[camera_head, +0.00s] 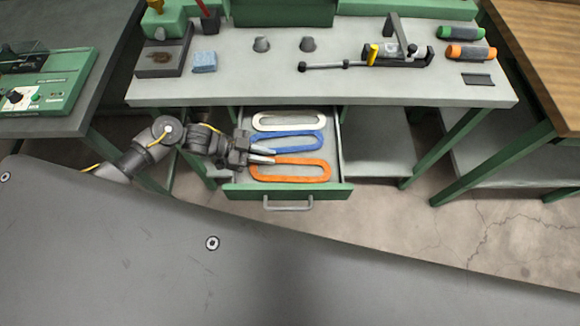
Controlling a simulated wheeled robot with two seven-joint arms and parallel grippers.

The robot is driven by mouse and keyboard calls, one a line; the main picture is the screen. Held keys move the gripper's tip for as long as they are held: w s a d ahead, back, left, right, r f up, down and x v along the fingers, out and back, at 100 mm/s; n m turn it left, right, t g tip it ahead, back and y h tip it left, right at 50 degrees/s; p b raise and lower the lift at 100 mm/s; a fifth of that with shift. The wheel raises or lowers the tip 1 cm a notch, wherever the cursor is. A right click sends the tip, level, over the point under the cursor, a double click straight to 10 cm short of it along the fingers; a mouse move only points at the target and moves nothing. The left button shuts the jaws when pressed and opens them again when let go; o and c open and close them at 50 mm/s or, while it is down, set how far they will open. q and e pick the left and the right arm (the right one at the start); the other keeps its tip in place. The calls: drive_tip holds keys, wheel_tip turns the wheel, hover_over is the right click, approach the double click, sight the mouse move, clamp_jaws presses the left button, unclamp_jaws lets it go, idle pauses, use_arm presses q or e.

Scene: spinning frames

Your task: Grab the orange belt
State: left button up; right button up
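The orange belt (318,170) is a flat elongated loop lying nearest the front in the open drawer (342,187). A blue belt (311,141) lies behind it, and a white belt (313,122) lies at the back of the drawer. My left gripper (271,156) reaches into the drawer from the left. Its fingertips are at the left end of the orange belt, between it and the blue belt. I cannot tell whether they touch the orange belt. A small gap seems to show between the fingers, with nothing visibly held. My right gripper is not in view.
The workbench top (230,88) overhangs the back of the drawer. On it are a black clamp tool (390,52), green and orange rolls (470,52), two grey cones and a blue sponge (204,62). The drawer's front panel and handle (289,207) face me.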

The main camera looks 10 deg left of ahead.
use_arm(q)
drive_tip(key=shift+x, duration=1.5)
drive_tip(key=shift+c, duration=0.4)
clamp_jaws()
drive_tip(key=shift+r, duration=0.1)
